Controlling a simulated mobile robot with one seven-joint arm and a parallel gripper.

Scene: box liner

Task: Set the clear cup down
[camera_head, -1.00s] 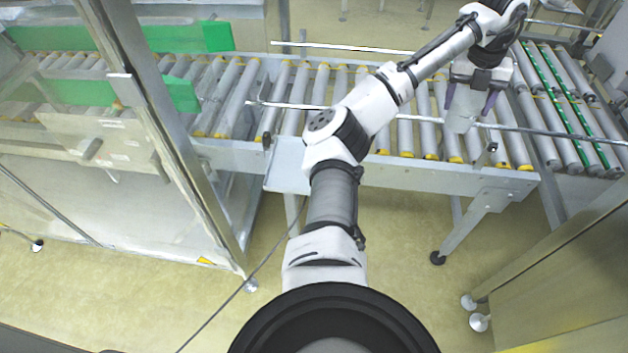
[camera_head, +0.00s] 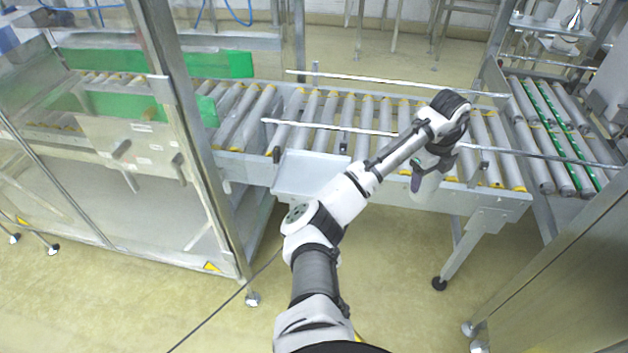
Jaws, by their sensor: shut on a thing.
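The clear cup (camera_head: 427,187) is a pale, see-through shape below the wrist, at the front edge of the roller conveyor. My gripper (camera_head: 422,178) is shut on it, with one dark finger showing on its left side. My forearm and wrist hide much of the gripper and the cup's top. I cannot tell whether the cup's base touches anything.
The roller conveyor (camera_head: 361,115) runs behind my arm, with thin metal guide rails (camera_head: 330,126) along it. A flat metal plate (camera_head: 308,174) juts from its front. A framed machine with green panels (camera_head: 155,64) stands left; a metal cabinet (camera_head: 560,285) stands front right.

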